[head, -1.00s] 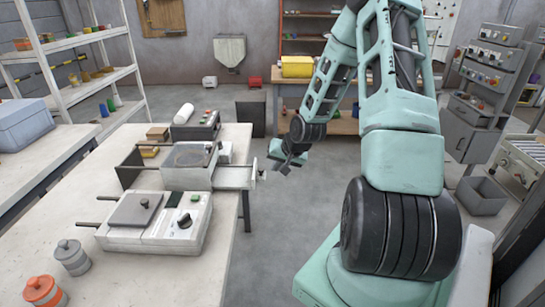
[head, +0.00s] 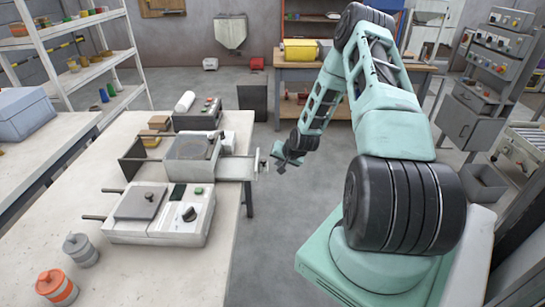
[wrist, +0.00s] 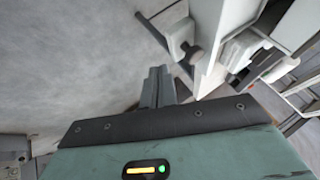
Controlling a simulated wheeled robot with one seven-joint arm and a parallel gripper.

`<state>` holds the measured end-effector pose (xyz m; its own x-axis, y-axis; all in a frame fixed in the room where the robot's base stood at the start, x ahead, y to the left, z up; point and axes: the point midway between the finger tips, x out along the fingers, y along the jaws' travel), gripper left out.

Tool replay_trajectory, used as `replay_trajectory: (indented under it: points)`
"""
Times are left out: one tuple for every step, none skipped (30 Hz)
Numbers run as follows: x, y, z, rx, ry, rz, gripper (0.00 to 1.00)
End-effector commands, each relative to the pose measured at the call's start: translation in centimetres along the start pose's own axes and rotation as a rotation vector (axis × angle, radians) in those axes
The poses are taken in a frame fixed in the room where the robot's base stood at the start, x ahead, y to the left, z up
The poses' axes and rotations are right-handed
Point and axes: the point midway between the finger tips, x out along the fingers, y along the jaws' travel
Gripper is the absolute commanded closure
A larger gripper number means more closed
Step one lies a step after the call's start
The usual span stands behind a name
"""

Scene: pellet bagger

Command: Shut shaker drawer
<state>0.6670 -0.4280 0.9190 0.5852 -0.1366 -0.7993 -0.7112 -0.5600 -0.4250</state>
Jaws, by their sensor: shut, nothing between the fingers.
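My gripper (head: 277,164) is just right of the knob, at about the same height in the head view, with a small gap. In the wrist view, my gripper's fingers (wrist: 158,86) are together and empty. The drawer front (wrist: 222,35) and the knob (wrist: 191,50) show up and right of the fingers, apart from them.
A white machine with a dark lid (head: 140,203) sits in front of the shaker, and a control box (head: 198,115) behind it. Orange (head: 56,287) and grey (head: 79,249) jars stand at the near left. The floor (head: 285,195) right of the table is clear.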

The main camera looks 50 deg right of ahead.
Motion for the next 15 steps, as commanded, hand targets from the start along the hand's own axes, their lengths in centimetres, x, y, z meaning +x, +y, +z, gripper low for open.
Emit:
replay_trajectory:
  points:
    - [0.0, -1.0, -0.1, -0.003, -0.001, -0.002, 1.00]
    - [0.2, -1.3, -0.1, -0.003, -0.002, -0.002, 1.00]
    - [0.4, -1.6, -0.1, -0.002, 0.000, -0.002, 1.00]
    - [0.5, -1.8, -0.1, -0.002, 0.000, -0.001, 1.00]
    - [0.7, -2.0, -0.1, -0.001, 0.000, -0.001, 1.00]
    - [0.8, -2.2, -0.1, -0.001, -0.001, -0.001, 1.00]
    - [0.9, -2.3, -0.1, -0.001, 0.000, -0.001, 1.00]
    - [1.0, -2.4, -0.1, -0.001, 0.000, -0.001, 1.00]
    - [1.1, -2.4, -0.1, -0.001, 0.000, -0.001, 1.00]
    - [1.1, -2.4, -0.1, 0.000, 0.000, -0.001, 1.00]
    - [1.1, -2.4, -0.1, 0.000, 0.000, -0.001, 1.00]
    - [1.1, -2.4, 0.0, 0.000, 0.000, -0.001, 1.00]
    - [1.1, -2.4, 0.0, 0.000, 0.000, -0.001, 1.00]
    - [1.1, -2.4, 0.0, 0.000, 0.000, -0.001, 1.00]
    - [1.1, -2.4, 0.0, 0.000, 0.000, -0.001, 1.00]
